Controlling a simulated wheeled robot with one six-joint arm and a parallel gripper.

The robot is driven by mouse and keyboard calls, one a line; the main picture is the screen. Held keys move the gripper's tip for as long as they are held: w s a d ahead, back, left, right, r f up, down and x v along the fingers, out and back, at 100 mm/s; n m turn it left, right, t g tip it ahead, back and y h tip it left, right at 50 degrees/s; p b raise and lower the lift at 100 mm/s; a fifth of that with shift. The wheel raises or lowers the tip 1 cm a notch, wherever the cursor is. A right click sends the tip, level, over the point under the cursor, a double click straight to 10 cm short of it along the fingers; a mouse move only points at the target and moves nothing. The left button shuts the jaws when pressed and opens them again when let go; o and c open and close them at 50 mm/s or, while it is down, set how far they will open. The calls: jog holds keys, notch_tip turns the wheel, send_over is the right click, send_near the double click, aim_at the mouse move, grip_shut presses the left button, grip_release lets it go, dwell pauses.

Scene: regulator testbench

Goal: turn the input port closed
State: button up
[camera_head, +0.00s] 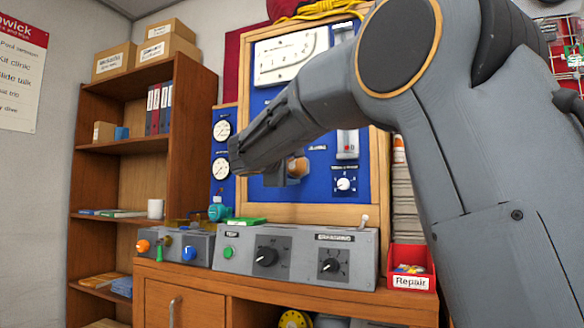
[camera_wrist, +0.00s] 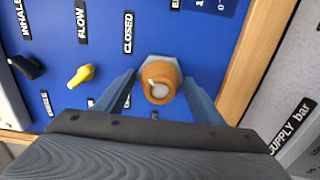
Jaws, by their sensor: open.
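A round orange-brown knob (camera_wrist: 158,82) with a pale centre and a light collar sits on the blue panel (camera_wrist: 60,45). It also shows in the head view (camera_head: 298,166), partly hidden by my arm. I cannot read a label naming it the input port; a "CLOSED" label (camera_wrist: 128,33) is up and to its left in the wrist view. My gripper (camera_wrist: 159,79) is open, with one finger on each side of the knob. A small gap seems to show at each side; contact is hard to tell. The knob's marking is too small to read.
A yellow lever (camera_wrist: 81,75) and a black knob (camera_wrist: 26,66) stand left of my gripper in the wrist view. A wooden frame edge (camera_wrist: 258,60) runs on the right. Grey control boxes (camera_head: 300,254) stand on the bench below the panel, beside a red "Repair" bin (camera_head: 411,281).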

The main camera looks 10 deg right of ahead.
jog(key=v, duration=0.7)
jog(key=shift+s+a, duration=0.25)
jog(key=shift+s, duration=0.05)
